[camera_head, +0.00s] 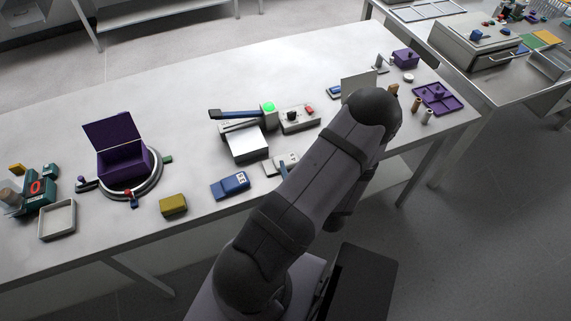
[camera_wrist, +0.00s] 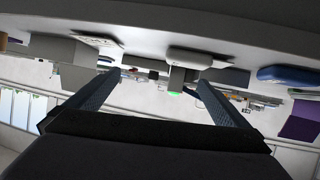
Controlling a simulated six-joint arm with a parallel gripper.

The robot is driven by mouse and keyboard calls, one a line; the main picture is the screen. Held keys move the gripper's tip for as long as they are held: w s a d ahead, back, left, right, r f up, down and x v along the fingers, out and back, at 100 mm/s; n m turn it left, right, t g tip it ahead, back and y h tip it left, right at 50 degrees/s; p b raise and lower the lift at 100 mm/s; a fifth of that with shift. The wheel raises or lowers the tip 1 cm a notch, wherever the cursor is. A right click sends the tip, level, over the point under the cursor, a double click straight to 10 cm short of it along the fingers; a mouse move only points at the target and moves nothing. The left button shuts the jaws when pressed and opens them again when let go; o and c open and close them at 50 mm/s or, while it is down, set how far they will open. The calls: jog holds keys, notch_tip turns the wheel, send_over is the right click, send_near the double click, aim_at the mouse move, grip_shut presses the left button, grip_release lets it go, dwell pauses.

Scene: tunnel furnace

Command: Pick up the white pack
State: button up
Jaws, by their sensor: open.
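A small pale pack (camera_head: 287,161) lies near the front edge of the white table, just left of my arm in the head view. It looks like the white pack, but it is small and partly hidden there. A pale rounded block (camera_wrist: 190,57), probably the same pack, shows in the upside-down wrist view, beyond the fingertips. My gripper (camera_wrist: 150,90) is open, with its two fingers wide apart and nothing between them. In the head view my arm hides the gripper.
A blue pack (camera_head: 230,185) and a yellow block (camera_head: 173,204) lie left along the front edge. Behind stands a device with a green light (camera_head: 269,107). An open purple box (camera_head: 122,165) is at left, and a purple tray (camera_head: 438,98) at right.

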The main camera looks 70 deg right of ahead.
jog(key=shift+n+t+y, duration=0.5)
jog(key=shift+t+y, duration=0.1)
jog(key=shift+t, duration=0.3)
jog(key=w+a+f, duration=0.1)
jog(key=a, duration=0.1)
jog(key=w+a+f+b, duration=0.1)
jog(key=w+a, duration=0.1)
jog(key=shift+w+f, duration=0.15)
jog(key=shift+w+a, duration=0.1)
jog(key=shift+w, duration=0.05)
jog(key=shift+p+x, duration=0.8)
jog(key=shift+x, duration=1.7)
jog(key=c, duration=0.8)
